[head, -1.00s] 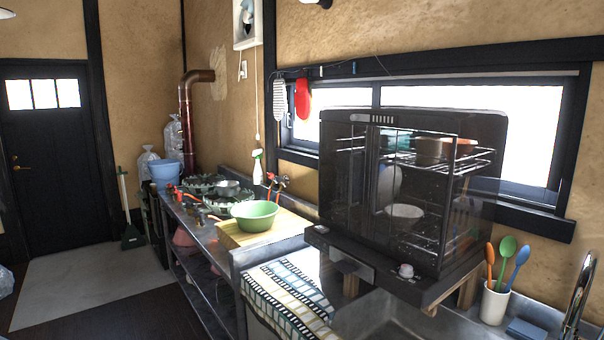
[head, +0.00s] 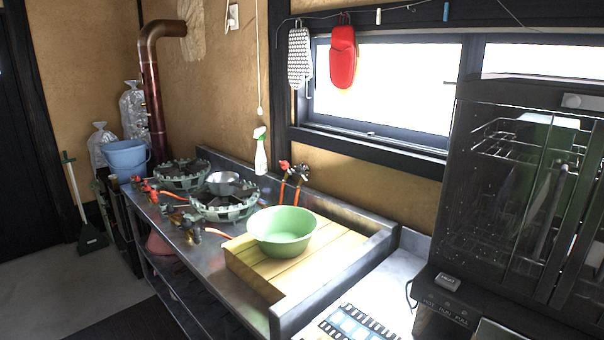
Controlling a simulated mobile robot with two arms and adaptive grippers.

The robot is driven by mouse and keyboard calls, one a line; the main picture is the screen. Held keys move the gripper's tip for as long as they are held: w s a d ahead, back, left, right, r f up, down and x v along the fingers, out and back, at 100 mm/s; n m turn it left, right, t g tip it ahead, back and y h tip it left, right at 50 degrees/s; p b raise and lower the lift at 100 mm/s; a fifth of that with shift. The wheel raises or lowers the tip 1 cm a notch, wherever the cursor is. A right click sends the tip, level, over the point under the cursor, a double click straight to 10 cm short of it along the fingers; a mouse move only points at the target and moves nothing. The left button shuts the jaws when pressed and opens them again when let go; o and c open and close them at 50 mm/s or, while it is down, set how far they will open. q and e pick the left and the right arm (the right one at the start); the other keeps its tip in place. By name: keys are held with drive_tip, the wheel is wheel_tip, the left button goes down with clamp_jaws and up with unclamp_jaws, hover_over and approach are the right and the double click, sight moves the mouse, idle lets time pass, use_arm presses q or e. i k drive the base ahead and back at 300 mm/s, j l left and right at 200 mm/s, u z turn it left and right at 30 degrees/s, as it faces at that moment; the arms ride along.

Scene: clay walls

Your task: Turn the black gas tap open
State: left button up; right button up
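A dark gas tap (head: 300,174) with pipes below it is on the wall behind the steel counter, right of the spray bottle. A red-orange tap (head: 284,167) sits just left of it, and orange hoses run down from the pair. The dark tap is too small to tell which way its handle points. Smaller taps with red and brass parts (head: 190,226) sit along the front of the gas burners. Neither of my grippers shows in the head view.
A green bowl (head: 281,232) stands on a wooden board (head: 254,272) in front of the taps. Gas burners (head: 224,203) with a metal pan are to the left. A dark glass-doored cabinet (head: 520,190) fills the right side. Floor (head: 50,285) is clear at left.

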sight(299, 170)
drive_tip(key=j+z, duration=0.1)
drive_tip(key=z, duration=0.2)
drive_tip(key=i+j+z, duration=0.35)
drive_tip(key=j+z, duration=0.55)
drive_tip(key=j, duration=0.3)
drive_tip(key=j+z, duration=0.35)
drive_tip(key=j, duration=0.15)
drive_tip(key=i, duration=0.05)
